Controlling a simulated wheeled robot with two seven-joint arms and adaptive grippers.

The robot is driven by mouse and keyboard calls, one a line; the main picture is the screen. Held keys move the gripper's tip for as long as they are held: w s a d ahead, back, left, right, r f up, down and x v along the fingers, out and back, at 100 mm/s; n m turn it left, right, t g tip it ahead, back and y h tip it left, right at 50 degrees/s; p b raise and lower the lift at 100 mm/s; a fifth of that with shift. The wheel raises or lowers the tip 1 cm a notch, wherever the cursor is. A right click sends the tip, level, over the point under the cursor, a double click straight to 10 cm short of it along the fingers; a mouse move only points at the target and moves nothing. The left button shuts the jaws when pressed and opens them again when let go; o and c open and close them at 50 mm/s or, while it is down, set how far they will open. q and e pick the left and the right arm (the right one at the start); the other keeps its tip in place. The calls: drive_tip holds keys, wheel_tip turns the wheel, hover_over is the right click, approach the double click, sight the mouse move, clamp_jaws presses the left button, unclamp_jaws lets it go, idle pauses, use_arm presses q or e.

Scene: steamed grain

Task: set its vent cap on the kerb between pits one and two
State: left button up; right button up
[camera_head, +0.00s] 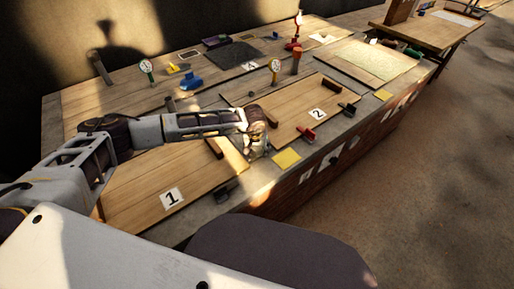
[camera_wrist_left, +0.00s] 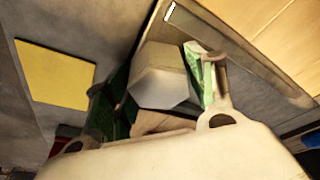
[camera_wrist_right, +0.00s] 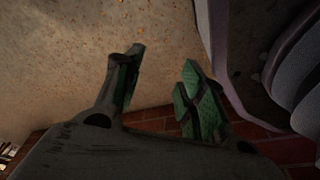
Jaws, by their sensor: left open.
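My left gripper (camera_head: 258,142) is low over the grey kerb (camera_head: 233,190) between the boards marked 1 (camera_head: 140,190) and 2 (camera_head: 290,120). In the left wrist view, a pale, faceted block, probably the vent cap (camera_wrist_left: 160,78), sits between the green pads of my left gripper (camera_wrist_left: 155,88). The fingers are open around it; whether a pad touches it I cannot tell. Its underside is hidden, so contact with the kerb is unclear. In the head view the gripper hides it. My right gripper (camera_wrist_right: 160,85) is open and empty, seen only in its wrist view.
A yellow square (camera_head: 286,159) lies on the kerb beside my left gripper; it also shows in the left wrist view (camera_wrist_left: 55,75). A red-handled clamp (camera_head: 307,135) and gauges (camera_head: 275,67) stand nearby. Bare ground lies to the right.

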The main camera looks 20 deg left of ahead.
sight(256, 151)
use_arm(q)
drive_tip(key=shift+r, duration=0.1)
use_arm(e)
drive_tip(key=shift+d, duration=0.1)
use_arm(q)
drive_tip(key=shift+r, duration=0.3)
drive_tip(key=p+v, duration=0.1)
drive_tip(key=v, duration=0.9)
drive_tip(key=shift+r, duration=0.15)
drive_tip(key=shift+s+r, duration=0.2)
drive_tip(key=shift+r, duration=0.4)
use_arm(e)
drive_tip(key=shift+s+d+f, duration=0.8)
drive_tip(key=shift+s+f, duration=0.2)
drive_tip(key=shift+d, duration=0.2)
